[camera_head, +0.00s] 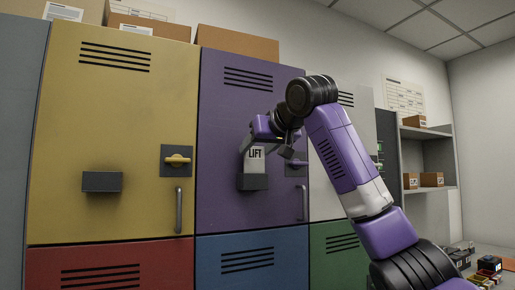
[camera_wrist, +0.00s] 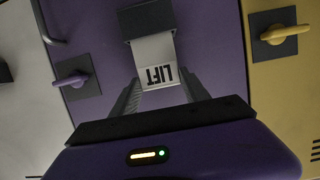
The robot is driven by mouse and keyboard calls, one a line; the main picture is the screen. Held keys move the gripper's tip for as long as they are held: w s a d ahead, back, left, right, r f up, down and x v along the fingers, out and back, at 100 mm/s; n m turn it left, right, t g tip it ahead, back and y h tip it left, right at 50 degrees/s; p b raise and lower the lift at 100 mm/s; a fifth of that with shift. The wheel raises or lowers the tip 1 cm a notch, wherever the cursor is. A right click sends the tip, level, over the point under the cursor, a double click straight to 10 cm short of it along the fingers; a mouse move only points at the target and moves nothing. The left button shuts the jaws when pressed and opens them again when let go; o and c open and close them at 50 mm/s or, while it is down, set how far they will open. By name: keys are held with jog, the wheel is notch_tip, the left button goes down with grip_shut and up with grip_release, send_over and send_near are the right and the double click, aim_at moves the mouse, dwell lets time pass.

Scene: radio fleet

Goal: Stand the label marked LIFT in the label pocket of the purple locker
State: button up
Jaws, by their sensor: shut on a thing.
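The white label marked LIFT (camera_head: 256,158) is upright in front of the purple locker door (camera_head: 228,120). Its lower end meets the dark label pocket (camera_head: 253,182) and is hidden by the pocket's front, so it appears to be inside. In the wrist view, where the scene is upside down, the label (camera_wrist: 157,56) runs into the pocket (camera_wrist: 151,20). My gripper (camera_wrist: 161,80) is shut on the label's upper end, with a finger at each side edge. In the head view my gripper (camera_head: 257,147) is just above the pocket.
The purple door's latch (camera_wrist: 76,80) and handle (camera_head: 303,203) are close to the pocket. The yellow locker (camera_head: 60,130) with an empty-looking pocket (camera_head: 102,182) stands to the left. Red, blue and green doors are below. Cardboard boxes (camera_head: 235,39) sit on top.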

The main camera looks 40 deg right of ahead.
jog(key=shift+f+b, duration=0.85)
jog(key=shift+f, duration=0.45)
jog(key=o, duration=1.4)
jog(key=shift+s+r, duration=0.1)
jog(key=b+v, duration=0.2)
jog(key=v, duration=0.5)
jog(key=shift+s+a, duration=0.15)
jog(key=shift+s, duration=0.15)
jog(key=shift+s, duration=0.1)
